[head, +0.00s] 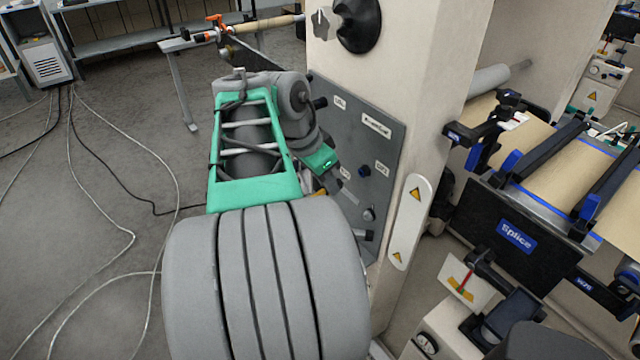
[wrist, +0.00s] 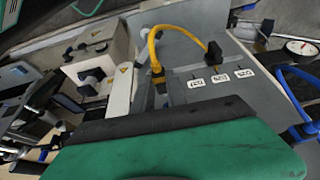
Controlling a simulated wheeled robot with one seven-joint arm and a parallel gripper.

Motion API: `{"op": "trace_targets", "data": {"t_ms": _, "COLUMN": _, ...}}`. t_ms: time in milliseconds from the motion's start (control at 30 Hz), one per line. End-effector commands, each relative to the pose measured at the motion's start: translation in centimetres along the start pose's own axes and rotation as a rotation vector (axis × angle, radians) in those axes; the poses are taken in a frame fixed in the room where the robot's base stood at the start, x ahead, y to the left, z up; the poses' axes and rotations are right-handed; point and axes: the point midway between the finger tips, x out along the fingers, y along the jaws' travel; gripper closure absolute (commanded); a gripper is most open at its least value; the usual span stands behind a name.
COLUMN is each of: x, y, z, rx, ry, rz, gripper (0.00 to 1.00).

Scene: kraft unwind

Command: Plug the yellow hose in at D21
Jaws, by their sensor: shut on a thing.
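The yellow hose (wrist: 178,31) arcs in front of the grey panel (wrist: 225,105) in the wrist view. Its right end has a black fitting (wrist: 212,50) at the panel, above a row of small white labels (wrist: 220,77). The labels are upside down and too small to read surely, so I cannot tell which is D21. The other hose end runs down to a dark and yellow piece at my gripper (wrist: 158,88), which is shut on it. In the head view my gripper (head: 331,184) is close to the panel (head: 390,145), mostly hidden by my wrist; only a bit of yellow shows.
A blue hose (wrist: 289,88) and a round gauge (wrist: 301,47) are right of the panel in the wrist view. In the head view a cream machine column (head: 400,45) carries the panel, with the splice unit (head: 515,235) to its right. Open floor lies left, with loose cables.

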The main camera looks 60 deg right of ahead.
Motion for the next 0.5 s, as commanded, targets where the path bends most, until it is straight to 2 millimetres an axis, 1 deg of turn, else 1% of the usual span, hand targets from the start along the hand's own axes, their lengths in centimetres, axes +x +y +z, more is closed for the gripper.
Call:
{"op": "trace_targets", "data": {"t_ms": 300, "x": 0.9, "y": 0.0, "z": -2.0, "rx": 0.000, "ry": -0.001, "rz": 0.000, "gripper": 1.00}}
{"op": "trace_targets", "data": {"t_ms": 500, "x": 1.2, "y": 0.0, "z": -2.9, "rx": 0.000, "ry": -0.001, "rz": 0.000, "gripper": 1.00}}
